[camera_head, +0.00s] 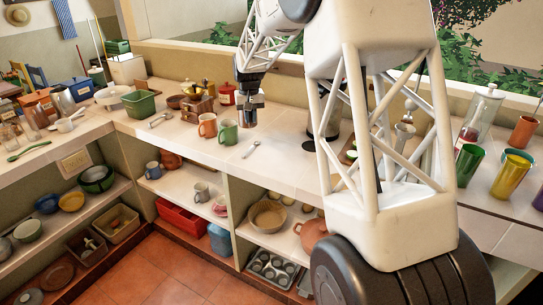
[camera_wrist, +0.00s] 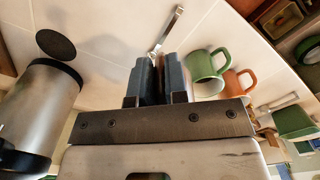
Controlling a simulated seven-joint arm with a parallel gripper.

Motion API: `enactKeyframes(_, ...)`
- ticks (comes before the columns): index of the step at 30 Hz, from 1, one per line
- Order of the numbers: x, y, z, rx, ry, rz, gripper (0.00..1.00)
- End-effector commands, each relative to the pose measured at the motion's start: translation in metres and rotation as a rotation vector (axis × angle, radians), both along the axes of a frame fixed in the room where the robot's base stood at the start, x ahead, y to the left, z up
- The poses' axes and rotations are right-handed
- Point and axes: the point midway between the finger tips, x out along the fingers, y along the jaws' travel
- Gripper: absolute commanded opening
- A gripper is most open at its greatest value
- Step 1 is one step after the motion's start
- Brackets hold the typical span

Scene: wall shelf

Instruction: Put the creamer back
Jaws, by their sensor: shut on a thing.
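My gripper (camera_head: 250,112) hangs over the counter, to the right of a green mug (camera_head: 228,132). In the wrist view its fingers (camera_wrist: 160,80) are close together on a narrow brownish thing (camera_wrist: 159,72), mostly hidden between them. I cannot tell whether this thing is the creamer. I cannot tell whether that is the creamer either.
An orange mug (camera_head: 207,125) stands beside the green one. A metal utensil (camera_head: 250,150) lies on the counter near my gripper. A steel canister (camera_wrist: 35,110) stands left in the wrist view. Small mugs (camera_head: 202,192) sit on the shelf below. Coloured tumblers (camera_head: 512,175) stand right.

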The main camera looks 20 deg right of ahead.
Motion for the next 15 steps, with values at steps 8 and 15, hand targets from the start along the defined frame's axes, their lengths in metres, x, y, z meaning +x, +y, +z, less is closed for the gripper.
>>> enactKeyframes(8, -0.005, -0.001, -0.002, -0.001, -0.001, -0.112, 0.00)
enactKeyframes(15, -0.011, -0.003, -0.006, -0.002, -0.004, -0.274, 0.00)
